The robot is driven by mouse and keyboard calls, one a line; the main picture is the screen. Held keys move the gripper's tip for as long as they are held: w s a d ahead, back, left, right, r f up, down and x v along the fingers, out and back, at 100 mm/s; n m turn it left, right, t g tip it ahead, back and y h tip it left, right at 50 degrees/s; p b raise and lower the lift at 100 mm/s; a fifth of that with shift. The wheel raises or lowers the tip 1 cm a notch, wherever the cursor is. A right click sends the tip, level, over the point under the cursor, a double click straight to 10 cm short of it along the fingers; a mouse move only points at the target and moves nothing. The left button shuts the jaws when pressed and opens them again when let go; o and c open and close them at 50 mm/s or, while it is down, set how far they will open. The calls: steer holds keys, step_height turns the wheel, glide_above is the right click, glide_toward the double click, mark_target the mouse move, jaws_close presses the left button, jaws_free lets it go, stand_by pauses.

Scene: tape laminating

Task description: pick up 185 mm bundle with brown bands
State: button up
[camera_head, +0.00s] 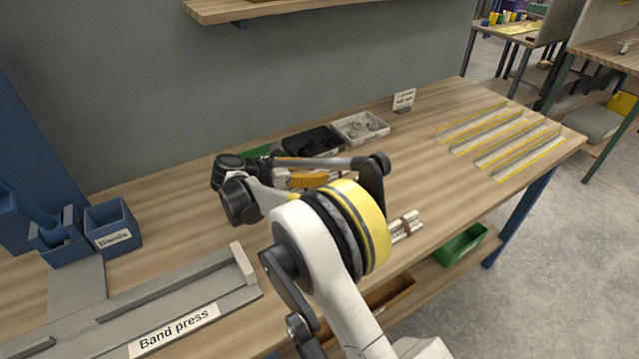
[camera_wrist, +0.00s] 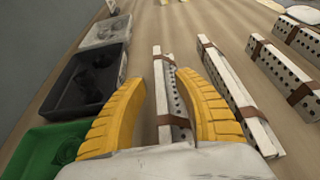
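My gripper (camera_wrist: 160,78) has yellow ribbed fingers, spread apart, in the wrist view. Between them lies a slim pale bundle (camera_wrist: 158,74) of perforated strips with a brown band. Whether the fingers touch it is not clear. To its right are a longer bundle (camera_wrist: 228,82) with brown bands, another (camera_wrist: 276,72) with brown bands, and more at the right edge. I cannot read which is 185 mm. In the head view my gripper (camera_head: 308,180) is partly hidden by my arm, and the end of a brown-banded bundle (camera_head: 406,227) shows beyond the wrist.
A green tray (camera_wrist: 45,148), a black tray (camera_wrist: 88,80) and a grey tray (camera_wrist: 106,32) line the left in the wrist view. In the head view the band press (camera_head: 165,300) and blue Bands bin (camera_head: 112,225) stand left. The bench's right middle (camera_head: 425,165) is clear.

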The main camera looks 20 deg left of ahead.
steer(key=shift+w+d+f, duration=0.15)
steer(key=shift+w+d, duration=0.1)
steer(key=shift+w, duration=0.1)
jaws_close()
